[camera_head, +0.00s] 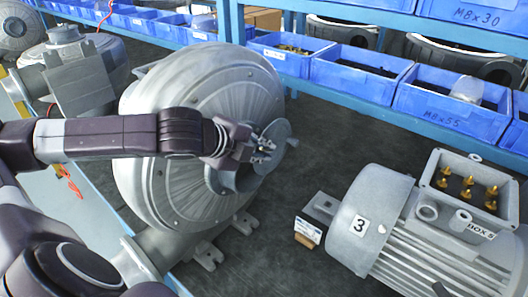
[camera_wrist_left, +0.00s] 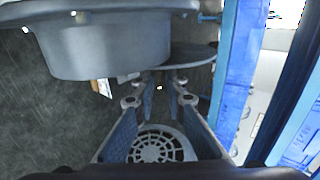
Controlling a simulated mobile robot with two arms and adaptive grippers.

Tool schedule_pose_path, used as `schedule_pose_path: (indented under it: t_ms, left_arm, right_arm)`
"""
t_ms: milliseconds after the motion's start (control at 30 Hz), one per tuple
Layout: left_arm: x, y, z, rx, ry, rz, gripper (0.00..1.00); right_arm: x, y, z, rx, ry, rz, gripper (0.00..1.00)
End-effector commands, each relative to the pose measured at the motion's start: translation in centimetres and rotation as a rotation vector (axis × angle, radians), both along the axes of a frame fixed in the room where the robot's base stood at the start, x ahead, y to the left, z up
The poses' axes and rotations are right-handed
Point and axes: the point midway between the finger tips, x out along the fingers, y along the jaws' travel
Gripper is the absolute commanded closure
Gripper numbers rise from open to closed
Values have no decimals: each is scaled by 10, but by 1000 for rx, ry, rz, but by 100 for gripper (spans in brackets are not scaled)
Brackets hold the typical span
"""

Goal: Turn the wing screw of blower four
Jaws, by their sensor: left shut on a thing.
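A large grey ribbed blower housing (camera_head: 155,95) stands left of centre in the head view. A round metal disc (camera_head: 278,148) shows at its right side, and the disc's edge also shows in the left wrist view (camera_wrist_left: 192,56). My left gripper (camera_head: 264,152) is at this disc, its fingertips almost together in front of it. In the left wrist view the fingers (camera_wrist_left: 158,98) close in on a small part by the disc. The wing screw is mostly hidden between the fingertips. I see no number four on this blower. My right gripper is not in view.
A grey motor (camera_head: 400,235) marked 3, with brass studs in its open box, stands at the right. Blue bins (camera_head: 358,78) line the shelf behind. Another blower (camera_head: 75,75) is at the left.

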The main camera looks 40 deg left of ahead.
Motion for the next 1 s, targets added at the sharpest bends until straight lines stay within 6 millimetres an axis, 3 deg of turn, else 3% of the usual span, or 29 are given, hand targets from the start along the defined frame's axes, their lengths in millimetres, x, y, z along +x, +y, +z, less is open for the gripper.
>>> schedule_pose_path:
  t_ms: [167,200,333,733,867,1000]
  left_arm:
    - [0,0,0,1,0,-1,100]
    - [0,0,0,1,0,0,86]
    - [0,0,0,1,0,0,72]
    - [1,1,7,1,-2,2,71]
    - [1,1,25,1,-5,2,71]
    - [2,0,56,-2,-13,1,71]
  right_arm:
    - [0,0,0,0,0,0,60]
    - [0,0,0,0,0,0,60]
    - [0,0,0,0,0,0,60]
    - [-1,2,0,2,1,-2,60]
    - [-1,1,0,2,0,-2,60]
    - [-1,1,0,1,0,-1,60]
